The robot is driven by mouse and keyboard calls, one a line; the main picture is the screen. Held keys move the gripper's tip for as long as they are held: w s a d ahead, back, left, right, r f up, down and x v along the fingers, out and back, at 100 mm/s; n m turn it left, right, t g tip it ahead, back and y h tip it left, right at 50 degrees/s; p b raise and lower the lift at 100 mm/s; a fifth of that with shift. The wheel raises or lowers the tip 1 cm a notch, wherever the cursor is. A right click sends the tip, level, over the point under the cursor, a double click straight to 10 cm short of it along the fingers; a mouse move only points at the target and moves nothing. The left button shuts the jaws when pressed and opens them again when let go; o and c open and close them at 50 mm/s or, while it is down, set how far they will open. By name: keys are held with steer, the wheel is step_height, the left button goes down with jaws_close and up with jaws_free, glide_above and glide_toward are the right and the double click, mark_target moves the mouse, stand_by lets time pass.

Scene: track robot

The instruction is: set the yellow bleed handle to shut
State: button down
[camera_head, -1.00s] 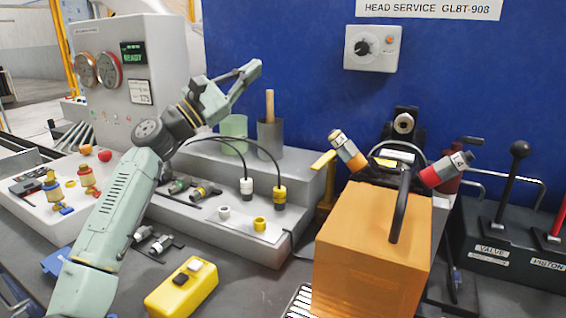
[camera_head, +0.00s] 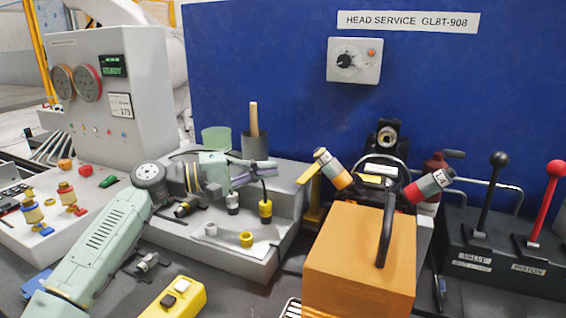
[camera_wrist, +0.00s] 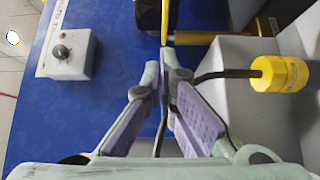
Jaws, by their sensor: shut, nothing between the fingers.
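The yellow bleed handle (camera_head: 313,169) is a short flat bar on top of a yellow post (camera_head: 312,207), left of the orange box. In the head view the bar slants up to the right. In the wrist view the handle (camera_wrist: 165,22) is a thin yellow bar at the top, with the yellow post running to the right. My gripper (camera_head: 270,168) is left of the handle, above the grey step. Its fingers are shut and empty, pointing toward the handle and apart from it. It also shows in the wrist view (camera_wrist: 165,78).
The orange box (camera_head: 350,255) stands right of the post. Black and red levers (camera_head: 490,190) stand far right. The blue panel (camera_head: 260,60) is behind.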

mark_target(305, 174)
steer(key=d, duration=0.1)
steer(key=s+d+p, duration=0.1)
steer(key=d, duration=0.2)
steer(key=shift+s+p, duration=0.35)
steer(key=shift+f, duration=0.1)
steer(key=shift+s+d+f+t+b, duration=0.25)
steer(key=shift+f+t+b, duration=0.1)
steer(key=shift+b, duration=0.85)
steer(key=shift+s+d+n+t+y+b, duration=0.15)
steer(key=shift+n+t+y+b, duration=0.2)
steer(key=shift+b, duration=0.3)
steer(key=shift+s+d+r+n+b, duration=0.15)
steer(key=shift+d+r+n+b, duration=0.1)
steer(key=shift+r+b, duration=0.25)
